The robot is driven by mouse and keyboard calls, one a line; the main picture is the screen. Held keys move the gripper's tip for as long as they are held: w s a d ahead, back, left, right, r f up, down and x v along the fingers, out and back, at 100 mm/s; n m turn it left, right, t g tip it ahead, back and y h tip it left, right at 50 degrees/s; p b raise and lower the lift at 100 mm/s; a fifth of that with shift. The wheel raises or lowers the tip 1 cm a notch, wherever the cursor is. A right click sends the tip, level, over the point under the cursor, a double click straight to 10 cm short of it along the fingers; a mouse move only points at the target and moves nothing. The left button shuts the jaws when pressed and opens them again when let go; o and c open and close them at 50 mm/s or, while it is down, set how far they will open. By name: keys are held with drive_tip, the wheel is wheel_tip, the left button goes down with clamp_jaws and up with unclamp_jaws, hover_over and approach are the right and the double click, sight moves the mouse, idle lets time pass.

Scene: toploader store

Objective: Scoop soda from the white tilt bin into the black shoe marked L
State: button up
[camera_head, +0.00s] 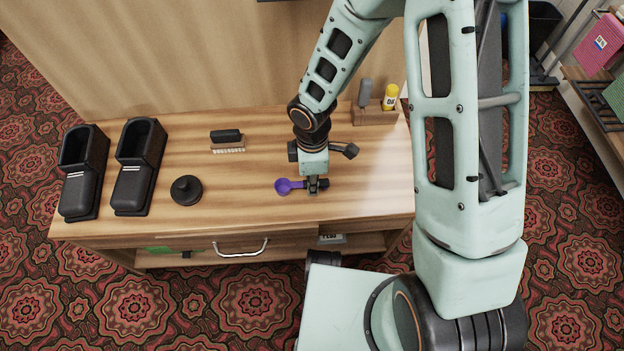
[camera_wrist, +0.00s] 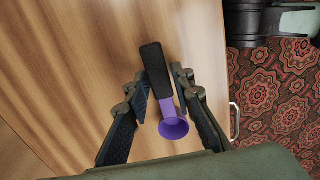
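A purple scoop (camera_head: 284,186) with a black handle lies on the wooden bench; it also shows in the wrist view (camera_wrist: 173,127). My gripper (camera_head: 316,186) is low over the bench at the scoop. In the wrist view my gripper (camera_wrist: 160,78) is open, with one finger on each side of the scoop's handle and gaps between. Two black shoes stand side by side at the bench's left end, a left one (camera_head: 80,190) and a right one (camera_head: 134,185). Their small white marks are too small to read. I cannot make out a white tilt bin or soda.
A round black knobbed object (camera_head: 186,190) and a black-backed brush (camera_head: 227,141) lie on the bench (camera_head: 240,185). A wooden holder (camera_head: 374,116) with a yellow item (camera_head: 391,97) and a grey item (camera_head: 366,92) stands at the back right. The front drawer has a metal handle (camera_head: 241,250).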

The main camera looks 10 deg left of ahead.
drive_tip(key=shift+o, duration=1)
wheel_tip(320, 180, up, 11)
drive_tip(key=p, duration=0.5)
drive_tip(key=shift+w, duration=0.2)
